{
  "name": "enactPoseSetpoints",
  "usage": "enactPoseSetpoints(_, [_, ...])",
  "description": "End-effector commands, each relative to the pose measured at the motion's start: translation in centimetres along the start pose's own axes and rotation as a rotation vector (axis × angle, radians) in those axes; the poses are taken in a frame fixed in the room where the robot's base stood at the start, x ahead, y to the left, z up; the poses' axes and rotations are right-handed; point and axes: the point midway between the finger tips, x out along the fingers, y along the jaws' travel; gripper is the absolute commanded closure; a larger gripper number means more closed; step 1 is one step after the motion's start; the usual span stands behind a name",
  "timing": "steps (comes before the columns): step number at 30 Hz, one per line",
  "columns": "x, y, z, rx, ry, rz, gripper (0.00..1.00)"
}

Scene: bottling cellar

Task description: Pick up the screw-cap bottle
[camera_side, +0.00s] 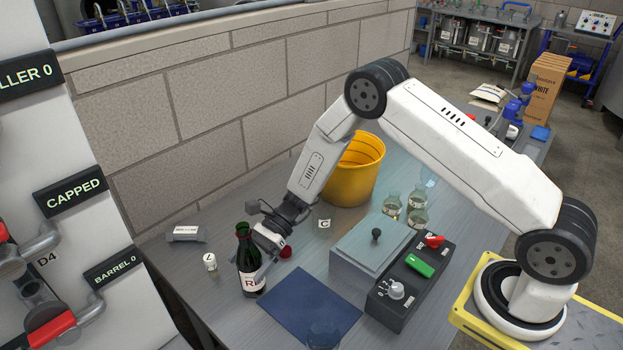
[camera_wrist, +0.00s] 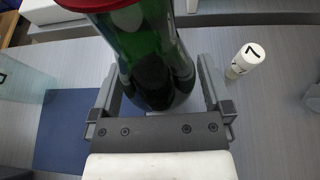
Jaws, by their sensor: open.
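In the wrist view the bottle (camera_wrist: 152,50) comes up from between the fingers and is cut off by the top edge. In the wrist view my gripper (camera_wrist: 160,88) is open, with one finger on each side of the bottle. I cannot tell whether either finger touches the glass.
A small white numbered cylinder (camera_side: 210,262) stands left of the bottle; it also shows in the wrist view (camera_wrist: 246,60). A dark blue mat (camera_side: 312,313) lies in front. A yellow bucket (camera_side: 354,170), a grey box (camera_side: 366,262) and a control panel (camera_side: 411,281) stand to the right.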

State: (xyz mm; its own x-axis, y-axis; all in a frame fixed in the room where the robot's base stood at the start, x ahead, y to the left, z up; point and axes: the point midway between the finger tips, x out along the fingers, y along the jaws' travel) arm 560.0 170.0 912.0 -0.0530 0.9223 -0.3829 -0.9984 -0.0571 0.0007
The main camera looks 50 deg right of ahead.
Motion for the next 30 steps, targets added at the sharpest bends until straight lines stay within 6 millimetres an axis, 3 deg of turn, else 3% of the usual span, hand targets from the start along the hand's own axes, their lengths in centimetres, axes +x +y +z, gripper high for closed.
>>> enactPoseSetpoints(3, [-0.02, 0.00, 0.00, 0.000, 0.000, 0.000, 0.00])
enactPoseSetpoints(4, [-0.02, 0.00, 0.00, 0.000, 0.000, 0.000, 0.06])
enactPoseSetpoints(13, [-0.03, 0.00, 0.01, 0.000, 0.000, 0.000, 1.00])
enactPoseSetpoints(30, [-0.14, -0.05, 0.29, -0.002, -0.001, -0.001, 1.00])
